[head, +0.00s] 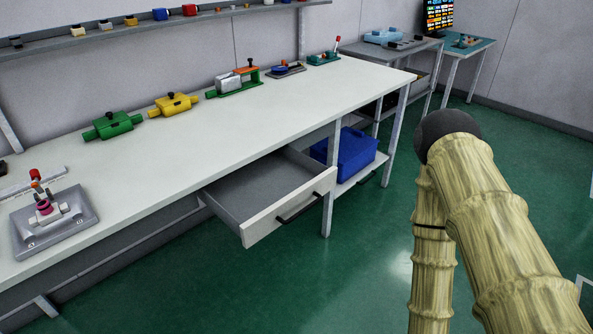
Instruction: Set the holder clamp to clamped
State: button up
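A grey fixture (54,228) sits on the bench at the left front. It carries a small clamp with a red-tipped handle (36,178) and a magenta ring; the handle stands roughly upright. This looks like the holder clamp, but whether it is clamped I cannot tell. A teal fixture with a red-tipped lever (325,57) stands at the bench's far end. My arm fills the right side, away from the bench, and my gripper is out of view.
A drawer (259,194) stands open from the white bench (240,125). Green (112,126) and yellow (173,104) blocks and a green fixture with a grey block (232,84) line the back. A blue bin (350,155) sits below. The green floor is clear.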

aim_at(35, 173)
jog(key=u, duration=1.6)
jog(key=k, duration=0.5)
jog(key=z, duration=0.7)
jog(key=i, duration=0.55)
jog(key=u, duration=0.8)
